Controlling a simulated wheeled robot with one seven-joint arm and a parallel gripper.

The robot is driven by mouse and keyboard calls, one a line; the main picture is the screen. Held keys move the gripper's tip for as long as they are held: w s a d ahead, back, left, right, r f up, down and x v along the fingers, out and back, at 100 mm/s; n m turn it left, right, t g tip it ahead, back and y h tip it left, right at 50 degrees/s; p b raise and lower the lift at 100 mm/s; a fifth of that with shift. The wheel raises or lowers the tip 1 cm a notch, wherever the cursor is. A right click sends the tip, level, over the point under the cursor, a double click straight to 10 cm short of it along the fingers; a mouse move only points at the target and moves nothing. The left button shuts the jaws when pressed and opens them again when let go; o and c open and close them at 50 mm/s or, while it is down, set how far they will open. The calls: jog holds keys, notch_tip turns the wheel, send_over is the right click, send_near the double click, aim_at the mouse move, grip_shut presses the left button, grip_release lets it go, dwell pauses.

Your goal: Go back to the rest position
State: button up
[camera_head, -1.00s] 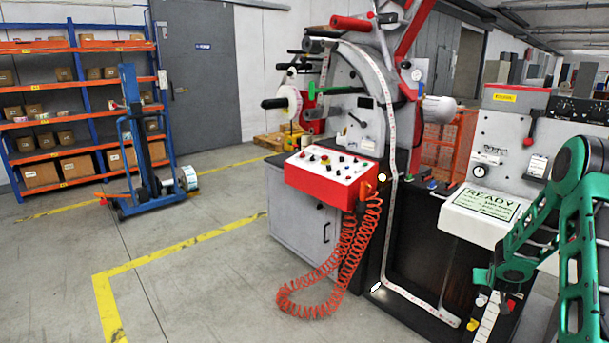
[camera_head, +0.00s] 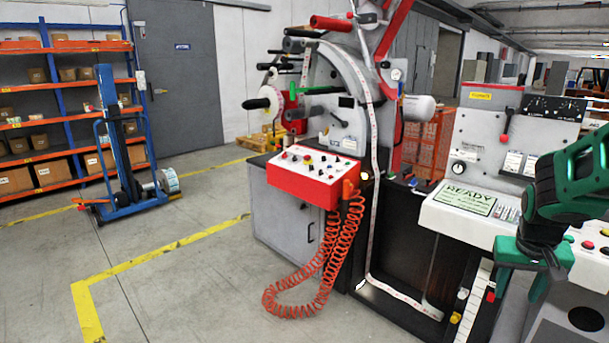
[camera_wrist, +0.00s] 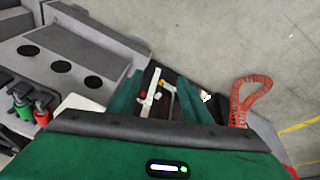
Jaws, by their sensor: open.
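My green gripper (camera_head: 519,277) is at the right of the head view, in front of the machine's right part. Its two fingers point down and stand apart, with nothing seen between them. In the wrist view my gripper (camera_wrist: 160,95) shows its two green fingers spread, with the machine's lower front and white label strip visible beyond. The label rewinder (camera_head: 370,120) fills the middle and right of the head view. Its display (camera_head: 465,199) reads READY.
A red control box (camera_head: 310,178) with a coiled red hose (camera_head: 322,262) hangs at the machine's left. A blue lift trolley (camera_head: 118,160) and orange shelves (camera_head: 40,150) stand at far left. The floor (camera_head: 190,285) at left front is clear.

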jog(key=s+a+r+g+y, duration=0.1)
jog(key=s+a, duration=0.4)
jog(key=s, duration=0.4)
jog(key=s+a+r+g+y, duration=0.1)
jog(key=s+a+y, duration=0.1)
jog(key=s+a, duration=0.3)
jog(key=s, duration=0.4)
jog(key=shift+s+a+r+m, duration=0.15)
jog(key=shift+a+r+m, duration=0.05)
jog(key=shift+r+m, duration=0.15)
jog(key=shift+w+f, duration=0.25)
jog(key=shift+w, duration=0.35)
dwell(1.2)
